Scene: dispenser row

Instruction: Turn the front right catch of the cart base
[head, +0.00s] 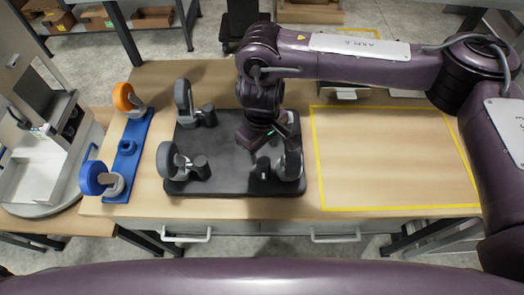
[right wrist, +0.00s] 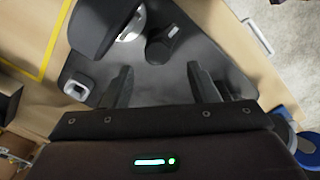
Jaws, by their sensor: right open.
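The cart base (head: 225,150) is a dark plate lying on the wooden table. Its front right caster has a dark wheel (head: 292,163) and, left of it, a small black catch (head: 263,167). In the right wrist view the catch (right wrist: 163,46) is a dark knob with a small grey mark, beside the wheel (right wrist: 98,25). My right gripper (head: 280,142) is over the right part of the plate. In the right wrist view its two fingers (right wrist: 160,86) are apart and empty, and the catch shows beyond the gap, apparently untouched. My left gripper is out of view.
Two more dark casters (head: 183,103) (head: 170,161) stand at the plate's left corners. A pale square fitting (right wrist: 78,88) sits at another corner. Left is a blue holder (head: 130,150) with orange and blue wheels. The yellow-outlined area (head: 390,160) at right is clear.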

